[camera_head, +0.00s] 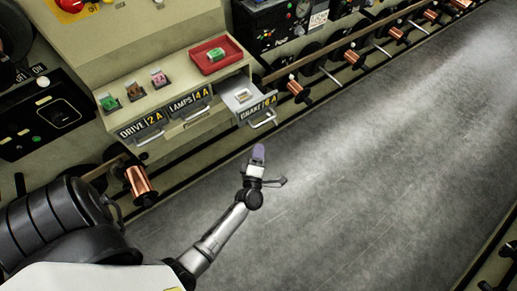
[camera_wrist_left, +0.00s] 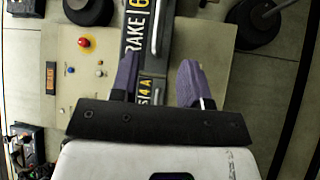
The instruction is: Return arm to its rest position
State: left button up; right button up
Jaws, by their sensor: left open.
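My left arm comes in from the lower left of the head view. Its left gripper (camera_head: 258,156), with purple fingers, hangs over the grey floor in front of the cabinet, apart from it and below the BRAKE 6A drawer. In the left wrist view the two purple fingers (camera_wrist_left: 158,76) are spread with nothing held between them. The BRAKE drawer (camera_head: 258,112) stands pulled out, with a pale block (camera_head: 243,95) inside. My right gripper does not show in either view.
The cabinet (camera_head: 178,75) holds a red tray (camera_head: 232,62) with a green piece and several small coloured pieces on its ledge. DRIVE (camera_head: 141,130) and LAMPS (camera_head: 190,101) drawer fronts are beside the open drawer. Copper spools (camera_head: 140,186) line the wall. The aisle floor (camera_head: 350,170) is clear.

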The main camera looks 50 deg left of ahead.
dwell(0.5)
pick_arm(q)
jog(key=s+d+r+m+g+h, duration=0.2)
jog(key=s+d+m+h, duration=0.2)
jog(key=d+m+h, duration=0.9)
jog(key=s+a+r+m+g+y, duration=0.1)
jog(key=s+a+r+m+g, duration=0.15)
jog(key=s+m+g, duration=1.25)
notch_tip(320, 180, up, 36)
jog(key=s+n+t+p, duration=0.2)
jog(key=t+p, duration=0.3)
jog(key=p, duration=3.1)
jog(key=shift+a+f+p, duration=0.2)
jog(key=shift+a+p, duration=0.15)
